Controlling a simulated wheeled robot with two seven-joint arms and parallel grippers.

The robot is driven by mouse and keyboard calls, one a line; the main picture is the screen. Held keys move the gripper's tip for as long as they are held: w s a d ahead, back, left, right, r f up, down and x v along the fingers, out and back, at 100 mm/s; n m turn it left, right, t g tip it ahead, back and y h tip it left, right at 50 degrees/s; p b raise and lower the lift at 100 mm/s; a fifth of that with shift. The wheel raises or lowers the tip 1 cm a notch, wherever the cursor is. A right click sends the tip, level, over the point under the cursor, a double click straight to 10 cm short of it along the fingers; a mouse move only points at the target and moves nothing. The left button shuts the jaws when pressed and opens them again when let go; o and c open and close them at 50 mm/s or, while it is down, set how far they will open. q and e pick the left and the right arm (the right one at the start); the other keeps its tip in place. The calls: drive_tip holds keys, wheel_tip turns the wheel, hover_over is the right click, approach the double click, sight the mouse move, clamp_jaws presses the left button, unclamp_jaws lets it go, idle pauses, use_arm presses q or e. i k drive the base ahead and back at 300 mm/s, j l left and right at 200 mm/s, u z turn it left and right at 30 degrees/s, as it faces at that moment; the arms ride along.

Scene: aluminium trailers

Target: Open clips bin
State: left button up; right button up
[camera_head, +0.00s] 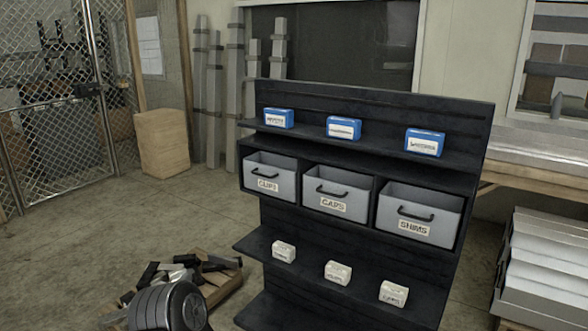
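The clips bin (270,178) is the leftmost of three grey bins in the middle row of a dark shelf rack (372,97). It has a white label reading CLIPS and a dark handle on its front. It sits in its compartment, and I cannot tell whether it is fully pushed in. The caps bin (338,190) is in the middle and the shims bin (419,211) is at the right. Neither of my grippers shows. A dark rounded part at the bottom left looks like part of my own arm.
Three blue boxes, one of them at the left (279,118), stand on the upper shelf. Three small pale boxes, one in the middle (338,272), stand on the lower shelf. A tray of dark scraps (225,285) lies on the floor. A cardboard box (163,142) stands behind.

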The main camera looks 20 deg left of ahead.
sight(272, 174)
drive_tip(key=i+j, duration=0.2)
drive_tip(key=i+j+z, duration=0.15)
drive_tip(key=j, duration=0.3)
drive_tip(key=i+j, duration=0.15)
drive_tip(key=j, duration=0.15)
drive_tip(key=i+j+z, duration=0.1)
drive_tip(key=j, duration=0.25)
drive_tip(key=i+j, duration=0.25)
drive_tip(key=i+j+z, duration=0.15)
drive_tip(key=j, duration=0.3)
drive_tip(key=i+j, duration=0.1)
drive_tip(key=j, duration=0.25)
drive_tip(key=i+j, duration=0.1)
drive_tip(key=j, duration=0.2)
drive_tip(key=i+j, duration=0.15)
drive_tip(key=j, duration=0.15)
drive_tip(key=i+j, duration=0.1)
drive_tip(key=j, duration=0.2)
